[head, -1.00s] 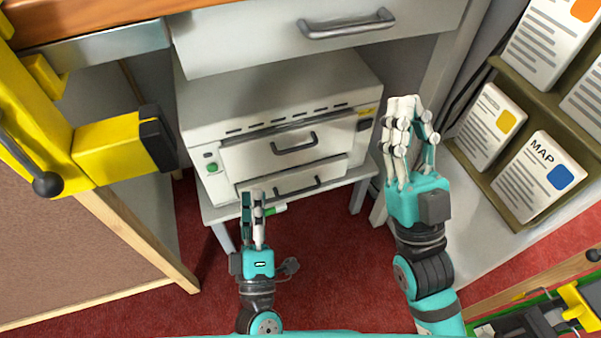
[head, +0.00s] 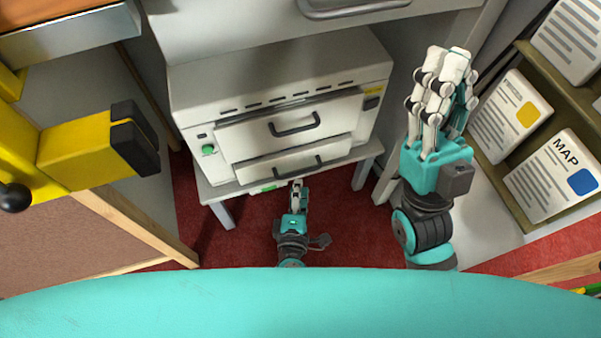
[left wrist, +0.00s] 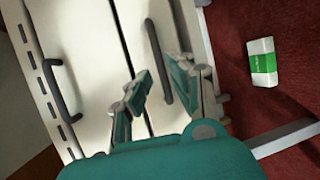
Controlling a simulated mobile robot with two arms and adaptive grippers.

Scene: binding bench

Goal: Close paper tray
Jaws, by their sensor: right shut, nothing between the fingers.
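A white printer-like machine (head: 185,95) stands on a low white table. Its front has an upper panel with a dark handle (head: 294,124) and a lower paper tray (head: 255,172) with its own dark handle (head: 300,165). The tray front seems to stand out a little; I cannot tell how far. My left gripper (head: 297,184) is low in front of the tray. In the left wrist view its fingers (left wrist: 160,75) are apart and empty, facing the tray handle (left wrist: 160,65); contact is unclear. My right gripper (head: 450,58) is shut and empty, raised right of the machine.
A grey-handled drawer (head: 230,25) overhangs the machine. A yellow clamp-like thing with a black end (head: 90,150) juts in at left. A leaflet rack (head: 485,180) stands at right. A small green-and-white box (left wrist: 262,62) shows against red carpet beside the machine.

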